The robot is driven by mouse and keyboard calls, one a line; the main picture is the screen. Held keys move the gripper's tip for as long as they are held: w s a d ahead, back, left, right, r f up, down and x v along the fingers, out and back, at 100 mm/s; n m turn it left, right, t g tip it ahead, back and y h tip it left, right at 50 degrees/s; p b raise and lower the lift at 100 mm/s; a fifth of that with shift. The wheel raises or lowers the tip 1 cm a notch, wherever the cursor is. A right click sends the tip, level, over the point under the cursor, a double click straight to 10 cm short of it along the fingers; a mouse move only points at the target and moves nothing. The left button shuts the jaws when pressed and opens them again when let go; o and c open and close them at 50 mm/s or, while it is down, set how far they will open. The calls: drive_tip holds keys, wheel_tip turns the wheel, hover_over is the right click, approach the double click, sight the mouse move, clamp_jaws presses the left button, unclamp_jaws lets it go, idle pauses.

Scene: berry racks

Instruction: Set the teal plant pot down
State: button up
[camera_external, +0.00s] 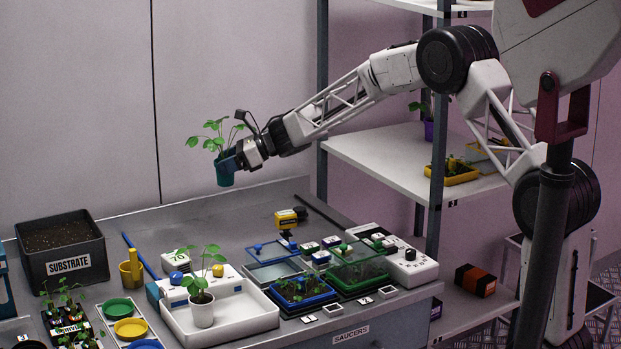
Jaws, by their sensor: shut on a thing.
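The teal plant pot (224,174) with a green leafy seedling is held in the air above the back part of the bench, upright or nearly so. My gripper (235,160) is shut on the pot at its right side, near the rim. The gripper's fingers are small and partly hidden against the pot. Below it, toward the front, a white pot (201,311) with a seedling stands in a white tray (262,323). Green (117,307), yellow (130,328) and blue (146,345) saucers lie in a row at the front left.
A black substrate box (75,271) stands at the back left, beside a yellow cup (131,272). Seedling trays (303,306) and a white device (408,268) fill the bench's right side. A shelf rack (378,150) rises behind. The bench's back middle (190,222) is clear.

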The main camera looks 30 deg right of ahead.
sight(227, 179)
drive_tip(key=shift+f, duration=2.3)
drive_tip(key=shift+f, duration=2.5)
drive_tip(key=shift+f, duration=2.5)
drive_tip(key=shift+f, duration=0.15)
drive_tip(key=o, duration=1)
drive_tip(key=shift+c, duration=0.2)
